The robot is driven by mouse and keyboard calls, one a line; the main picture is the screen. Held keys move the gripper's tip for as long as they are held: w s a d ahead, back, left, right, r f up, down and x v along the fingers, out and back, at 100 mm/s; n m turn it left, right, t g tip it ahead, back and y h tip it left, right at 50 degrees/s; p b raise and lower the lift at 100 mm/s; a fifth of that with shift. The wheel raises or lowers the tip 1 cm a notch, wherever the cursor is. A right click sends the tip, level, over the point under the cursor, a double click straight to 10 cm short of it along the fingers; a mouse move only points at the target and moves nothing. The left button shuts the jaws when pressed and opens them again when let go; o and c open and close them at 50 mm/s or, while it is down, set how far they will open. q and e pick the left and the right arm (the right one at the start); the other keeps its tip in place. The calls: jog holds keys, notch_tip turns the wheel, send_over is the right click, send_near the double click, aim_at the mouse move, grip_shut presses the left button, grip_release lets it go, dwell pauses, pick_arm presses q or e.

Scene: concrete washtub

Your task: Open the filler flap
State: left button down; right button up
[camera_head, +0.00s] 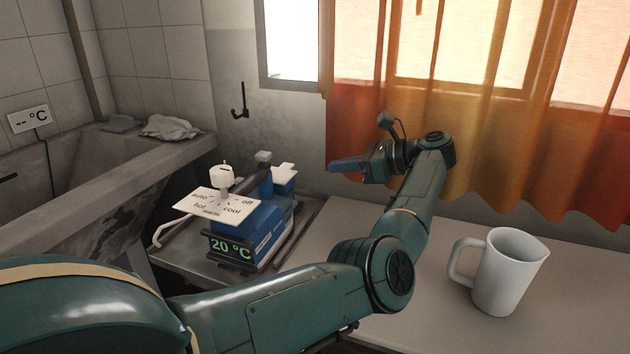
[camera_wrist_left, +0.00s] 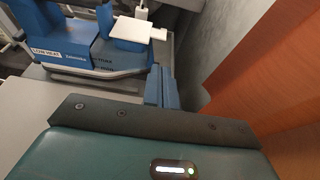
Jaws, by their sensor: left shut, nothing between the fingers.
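A blue heater unit (camera_head: 262,235) with a green "20 °C" display stands on the metal tray at the left of the worktop. A small white flap (camera_head: 284,171) lies roughly flat on top of a blue filler box at its back right. It also shows in the left wrist view as a white plate with a tab (camera_wrist_left: 133,30). My left gripper (camera_head: 336,165) is shut and empty. It is to the right of the flap, apart from it, with blue fingers pointing left. The fingers show together in the left wrist view (camera_wrist_left: 160,88). My right gripper is not seen.
A white dial plate with a knob (camera_head: 222,175) sits on the unit. A white jug (camera_head: 507,272) stands on the worktop at the right. An orange curtain (camera_head: 480,120) hangs close behind my left gripper. A concrete washtub (camera_head: 110,190) is at the left.

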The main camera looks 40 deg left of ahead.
aim_at(280, 173)
pick_arm(q)
jog(key=x, duration=0.9)
jog(key=shift+s+a+f+b, duration=0.15)
jog(key=shift+s+a+b, duration=0.1)
jog(key=shift+a+b, duration=0.1)
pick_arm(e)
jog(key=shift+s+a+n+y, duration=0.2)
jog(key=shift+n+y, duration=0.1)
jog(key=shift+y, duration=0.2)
